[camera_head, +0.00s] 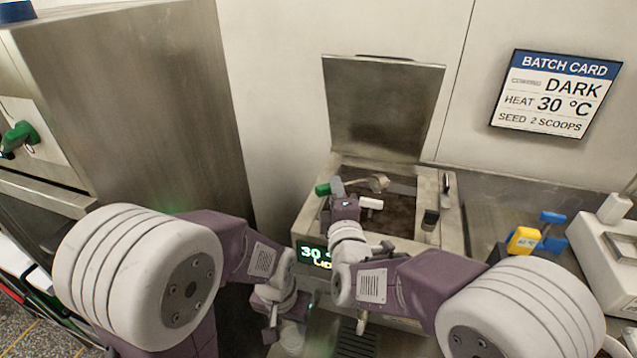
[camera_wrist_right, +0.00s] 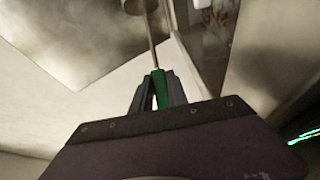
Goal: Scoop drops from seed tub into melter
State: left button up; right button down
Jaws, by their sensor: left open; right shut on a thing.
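The melter (camera_head: 448,235) is a steel box with its lid (camera_head: 384,108) raised and dark brown contents (camera_head: 392,213) inside. My right gripper (camera_head: 337,187) is over the melter's left part, shut on the green handle (camera_head: 322,189) of a metal scoop. The scoop's bowl (camera_head: 379,183) is over the opening; whether it holds drops I cannot tell. In the right wrist view, the green handle (camera_wrist_right: 159,88) sits between the fingers, and the bowl (camera_wrist_right: 138,5) is cut by the top edge. My left gripper (camera_head: 272,333) hangs low before the melter, open, its fingers indistinct. I cannot identify the seed tub.
A batch card (camera_head: 556,93) on the wall reads DARK, heat 30 °C, seed 2 scoops. A yellow-and-blue tool (camera_head: 524,240) and a white device (camera_head: 608,250) stand at right. A tall steel cabinet (camera_head: 140,100) bounds the left side.

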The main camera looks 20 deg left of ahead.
jog(key=w+d+r+m+g+y+p, duration=0.1)
jog(key=w+d+r+m+g+p, duration=0.2)
jog(key=p, duration=1.2)
jog(key=w+d+r+m+g+y+p, duration=0.1)
jog(key=w+d+r+m+g+p, duration=0.2)
jog(key=r+m+p, duration=0.6)
jog(key=p, duration=0.7)
jog(key=shift+w+d+r+m+g+y, duration=0.2)
jog(key=shift+d+r+m+g+y, duration=0.1)
jog(key=shift+d+m+g, duration=0.1)
jog(key=shift+a, duration=0.1)
